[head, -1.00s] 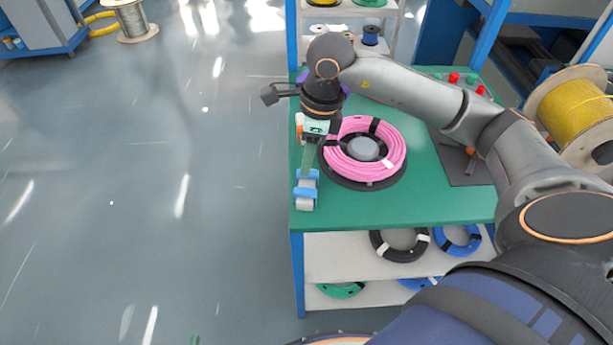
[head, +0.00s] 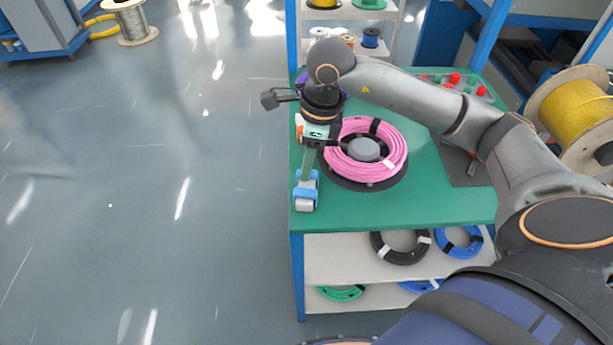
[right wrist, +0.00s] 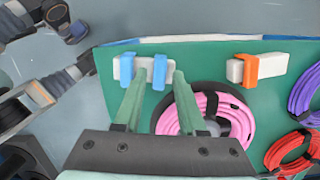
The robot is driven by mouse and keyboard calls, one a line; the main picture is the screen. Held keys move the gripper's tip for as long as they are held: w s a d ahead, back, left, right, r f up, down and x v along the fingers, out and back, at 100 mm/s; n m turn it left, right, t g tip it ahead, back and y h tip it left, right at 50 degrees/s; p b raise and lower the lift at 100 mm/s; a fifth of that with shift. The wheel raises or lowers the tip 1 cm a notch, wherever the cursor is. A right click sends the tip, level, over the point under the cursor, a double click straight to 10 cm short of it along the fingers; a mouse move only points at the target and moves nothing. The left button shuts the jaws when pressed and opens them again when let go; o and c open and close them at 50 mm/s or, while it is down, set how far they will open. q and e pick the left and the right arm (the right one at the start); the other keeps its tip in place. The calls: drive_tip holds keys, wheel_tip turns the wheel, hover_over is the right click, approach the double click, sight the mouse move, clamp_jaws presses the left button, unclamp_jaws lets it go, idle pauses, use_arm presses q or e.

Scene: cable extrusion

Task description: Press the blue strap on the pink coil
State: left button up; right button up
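The pink coil (head: 388,163) lies on a dark round base with a grey hub on the green table. It also shows in the right wrist view (right wrist: 240,118), partly hidden by a finger. The blue straps (head: 306,192) sit on a small white block at the table's left edge, left of the coil. In the right wrist view there are two blue straps, one at left (right wrist: 126,68) and one at right (right wrist: 160,70). My right gripper (right wrist: 156,78) is open and empty, its green fingertips on either side of the right strap. Whether they touch it I cannot tell.
An orange strap (right wrist: 250,70) sits on another white block beside the blue ones. Purple (right wrist: 304,92) and red (right wrist: 288,150) coils lie further right. A yellow cable spool (head: 575,112) stands at the right. The table front (head: 430,208) is clear.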

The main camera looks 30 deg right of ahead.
drive_tip(key=shift+f+b, duration=0.7)
drive_tip(key=shift+f, duration=0.25)
drive_tip(key=shift+r, duration=0.25)
clamp_jaws()
wheel_tip(320, 180, up, 8)
drive_tip(key=p, duration=0.6)
idle(0.4)
